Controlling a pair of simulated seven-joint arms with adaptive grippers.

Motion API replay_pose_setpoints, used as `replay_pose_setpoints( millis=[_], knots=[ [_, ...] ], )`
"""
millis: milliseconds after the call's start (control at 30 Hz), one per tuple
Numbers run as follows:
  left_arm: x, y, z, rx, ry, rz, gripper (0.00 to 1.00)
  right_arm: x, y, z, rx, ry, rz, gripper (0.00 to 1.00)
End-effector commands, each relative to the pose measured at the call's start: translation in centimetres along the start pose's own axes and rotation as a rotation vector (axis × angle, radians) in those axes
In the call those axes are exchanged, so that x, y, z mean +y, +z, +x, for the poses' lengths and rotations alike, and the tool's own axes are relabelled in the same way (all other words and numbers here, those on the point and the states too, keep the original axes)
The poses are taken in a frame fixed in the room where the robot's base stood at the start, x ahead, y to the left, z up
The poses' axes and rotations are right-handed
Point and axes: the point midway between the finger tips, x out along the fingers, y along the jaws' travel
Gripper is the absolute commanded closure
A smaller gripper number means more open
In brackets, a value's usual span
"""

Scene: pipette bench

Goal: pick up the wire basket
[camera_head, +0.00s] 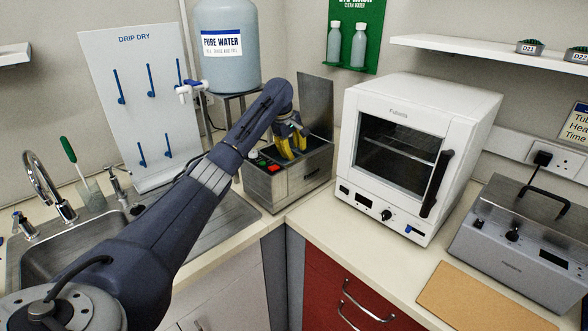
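My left arm reaches from the lower left to the open metal bath (305,185) in the corner of the counter. My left gripper (292,146), with yellow fingers, points down into the bath's opening. The fingers look close together, but the view is too small to tell whether they are open or shut on something. I cannot make out the wire basket clearly; the inside of the bath is dark and partly hidden by the gripper and the front wall. My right gripper is not in view.
The bath's raised lid (317,100) stands behind the gripper. A white oven (402,155) stands to the right, with another metal unit (525,235) and a brown mat (490,300) beyond it. A water tank (226,50) is behind. A sink (60,245) lies left.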

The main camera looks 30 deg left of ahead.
Motion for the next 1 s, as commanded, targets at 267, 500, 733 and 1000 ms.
replay_pose_setpoints(
  millis=[267,500,733,1000],
  knots=[
    [-0.01,-0.02,0.48,0.000,0.001,0.000,0.67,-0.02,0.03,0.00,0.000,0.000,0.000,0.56],
    [-0.01,-0.01,0.46,0.000,0.000,0.000,0.83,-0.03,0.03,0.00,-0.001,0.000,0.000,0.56],
    [-0.01,-0.02,0.45,0.000,0.000,0.000,1.00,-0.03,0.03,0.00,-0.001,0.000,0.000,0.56],
    [0.00,-0.02,0.44,0.000,0.001,0.000,1.00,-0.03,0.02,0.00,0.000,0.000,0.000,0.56]
  ],
)
